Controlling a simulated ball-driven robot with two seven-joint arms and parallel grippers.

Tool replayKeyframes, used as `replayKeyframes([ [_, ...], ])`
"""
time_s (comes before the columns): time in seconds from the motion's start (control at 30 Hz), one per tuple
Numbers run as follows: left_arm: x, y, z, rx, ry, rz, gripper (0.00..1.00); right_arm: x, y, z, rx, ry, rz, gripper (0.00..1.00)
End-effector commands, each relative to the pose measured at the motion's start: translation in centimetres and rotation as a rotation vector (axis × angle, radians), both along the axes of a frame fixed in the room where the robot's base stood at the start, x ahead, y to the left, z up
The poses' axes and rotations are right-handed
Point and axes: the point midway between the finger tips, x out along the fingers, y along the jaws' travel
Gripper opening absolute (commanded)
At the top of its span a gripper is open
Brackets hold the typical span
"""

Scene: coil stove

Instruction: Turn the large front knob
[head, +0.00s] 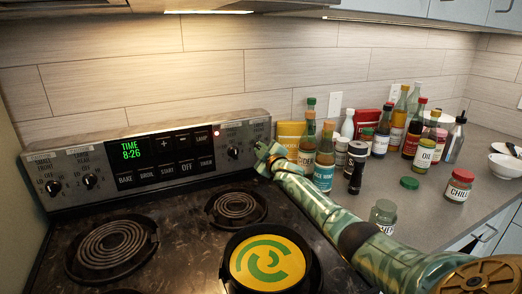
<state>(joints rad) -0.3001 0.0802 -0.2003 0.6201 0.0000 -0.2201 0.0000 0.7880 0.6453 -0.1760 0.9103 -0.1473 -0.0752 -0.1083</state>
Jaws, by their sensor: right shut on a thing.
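The stove's control panel (150,160) runs along the back of the cooktop. My right gripper (266,157) is at the right end of this panel, shut on the large front knob, which the fingers hide. Another black knob (235,152) is just left of the gripper, apart from it. Two more black knobs (53,187) and (90,181) are at the panel's left end. My left gripper is not in view.
A dark pan (226,275) with a yellow and green disc stands on the front right of the stove. Two coil burners (112,247) and (237,205) are bare.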

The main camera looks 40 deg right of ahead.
Motion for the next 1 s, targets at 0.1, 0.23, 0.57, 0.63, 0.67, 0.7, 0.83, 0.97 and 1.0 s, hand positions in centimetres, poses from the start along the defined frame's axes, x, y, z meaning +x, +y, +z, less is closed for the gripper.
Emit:
replayKeyframes([
  [0.1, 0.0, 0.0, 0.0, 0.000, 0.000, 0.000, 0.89, 0.0, 0.1, -0.3, 0.001, 0.005, 0.000, 0.00],
  [0.23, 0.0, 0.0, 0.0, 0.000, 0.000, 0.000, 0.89, 0.0, 0.1, -0.4, 0.002, 0.006, 0.000, 0.00],
  [0.57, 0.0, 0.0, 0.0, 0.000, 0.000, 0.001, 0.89, 0.0, 0.0, -0.2, 0.002, 0.002, 0.000, 0.35],
  [0.63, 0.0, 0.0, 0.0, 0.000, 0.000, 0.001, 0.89, -0.1, 0.0, -0.1, 0.002, 0.002, 0.000, 0.35],
  [0.67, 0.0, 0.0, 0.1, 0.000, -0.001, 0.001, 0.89, -0.1, 0.1, -0.1, 0.002, 0.002, 0.000, 0.35],
  [0.7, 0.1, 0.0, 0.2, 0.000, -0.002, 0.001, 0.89, -0.3, 0.1, -0.1, 0.002, 0.002, 0.000, 0.35],
  [0.83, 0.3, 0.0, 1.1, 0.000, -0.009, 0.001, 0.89, -1.5, 0.6, 0.1, 0.002, 0.002, 0.002, 0.35],
  [0.97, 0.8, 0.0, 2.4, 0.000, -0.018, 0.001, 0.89, -3.9, 1.3, 0.3, 0.001, 0.001, 0.003, 0.35],
  [1.0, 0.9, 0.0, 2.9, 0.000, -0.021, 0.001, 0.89, -4.9, 1.6, 0.3, 0.002, 0.002, 0.002, 0.35],
])
